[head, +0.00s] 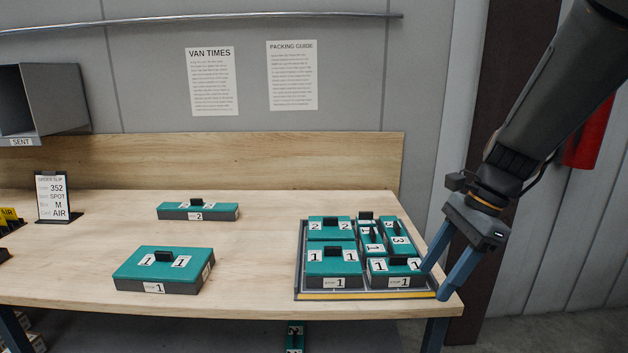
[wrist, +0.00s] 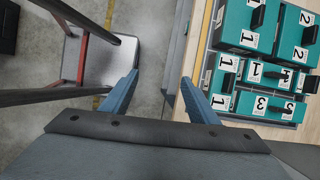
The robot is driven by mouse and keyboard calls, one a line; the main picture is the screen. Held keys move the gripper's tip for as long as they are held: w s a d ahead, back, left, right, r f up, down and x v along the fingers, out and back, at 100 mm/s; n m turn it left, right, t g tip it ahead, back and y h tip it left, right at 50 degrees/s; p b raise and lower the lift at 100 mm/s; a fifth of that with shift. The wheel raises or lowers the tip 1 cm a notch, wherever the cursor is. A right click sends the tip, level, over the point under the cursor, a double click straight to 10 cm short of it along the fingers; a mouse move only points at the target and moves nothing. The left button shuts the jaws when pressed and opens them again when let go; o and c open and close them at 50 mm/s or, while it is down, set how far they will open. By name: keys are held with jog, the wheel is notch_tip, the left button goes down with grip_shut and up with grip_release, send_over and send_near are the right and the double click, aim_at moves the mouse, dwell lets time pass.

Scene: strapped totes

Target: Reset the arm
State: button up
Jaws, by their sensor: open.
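My gripper (head: 452,262) hangs at the right front corner of the table, its two blue fingers apart with nothing between them. In the wrist view my gripper (wrist: 160,98) points down past the table edge, over the floor. A tray (head: 318,296) with a yellow front strip lies at the table's right end. It holds several teal-lidded totes with number labels, among them a front-left tote (head: 334,262) marked 1. The left finger overlaps the tray's right side in the head view; I cannot tell whether it touches.
A large teal tote (head: 163,270) and a long one (head: 198,212) stand on the table (head: 250,235). An order slip (head: 52,195) stands at the left. A red object (head: 588,135) hangs behind my arm. A stool-like thing (wrist: 112,62) stands on the floor.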

jog(key=s+a+f+n+h, duration=0.4)
jog(key=s+f+n, duration=0.4)
jog(key=n, duration=0.9)
jog(key=shift+s+a+f+t, duration=0.3)
jog(key=shift+f+t, duration=0.1)
jog(key=shift+f, duration=0.2)
